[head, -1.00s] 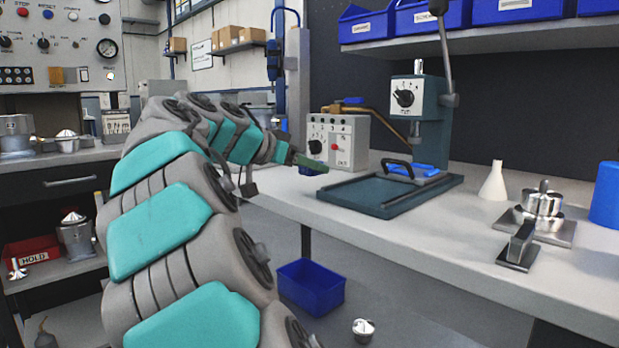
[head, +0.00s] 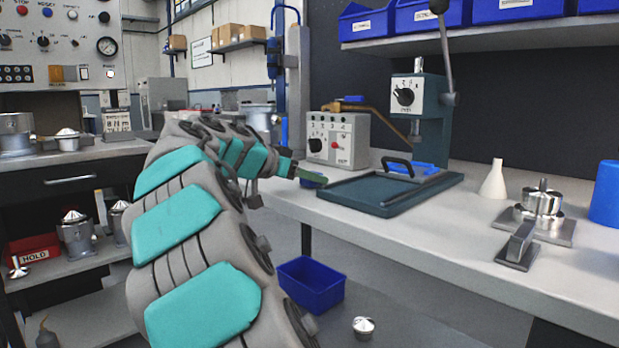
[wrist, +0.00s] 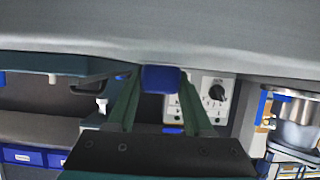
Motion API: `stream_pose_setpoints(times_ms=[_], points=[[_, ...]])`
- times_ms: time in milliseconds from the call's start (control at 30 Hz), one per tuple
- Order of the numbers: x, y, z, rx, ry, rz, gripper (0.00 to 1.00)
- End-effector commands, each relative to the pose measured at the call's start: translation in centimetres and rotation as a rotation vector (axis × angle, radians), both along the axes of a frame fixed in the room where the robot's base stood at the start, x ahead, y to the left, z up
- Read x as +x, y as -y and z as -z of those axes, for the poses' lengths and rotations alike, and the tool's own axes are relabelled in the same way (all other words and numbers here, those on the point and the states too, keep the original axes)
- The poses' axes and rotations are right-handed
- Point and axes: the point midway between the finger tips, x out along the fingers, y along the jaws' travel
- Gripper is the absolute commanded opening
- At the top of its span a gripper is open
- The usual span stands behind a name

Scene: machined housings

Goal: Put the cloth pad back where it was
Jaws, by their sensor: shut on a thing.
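The cloth pad is a small blue block-like piece (wrist: 160,78), held between my fingertips in the wrist view. In the head view a bit of the pad (head: 316,184) shows just under the green fingers. My gripper (wrist: 158,92) is shut on it. In the head view my gripper (head: 308,178) is at the bench's left front edge, left of the dark tray and in front of the grey control box. I cannot tell whether the pad touches the bench top. The wrist view looks upside down, with the bench along its top.
A dark green tray (head: 351,194) with a black handle stands right of my gripper. The grey control box (head: 338,138) and a press (head: 432,125) stand behind. A funnel (head: 494,180) and metal parts are farther right. A blue bin (head: 312,287) is below the bench.

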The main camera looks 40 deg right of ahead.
Motion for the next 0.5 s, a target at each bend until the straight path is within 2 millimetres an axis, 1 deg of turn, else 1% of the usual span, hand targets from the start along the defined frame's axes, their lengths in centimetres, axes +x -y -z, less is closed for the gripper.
stream_pose_setpoints(times_ms=[200, 233, 400, 467, 500], points=[[0.02, -0.01, 0.45, 0.0, 0.0, 0.0, 0.0], [0.02, -0.01, 0.35, 0.0, 0.0, 0.0, 0.54], [0.02, -0.01, 0.28, 0.0, 0.0, -0.001, 0.73], [0.02, 0.0, 0.29, 0.0, 0.0, 0.0, 0.79], [0.02, 0.0, 0.29, 0.0, 0.0, 0.0, 0.81]])
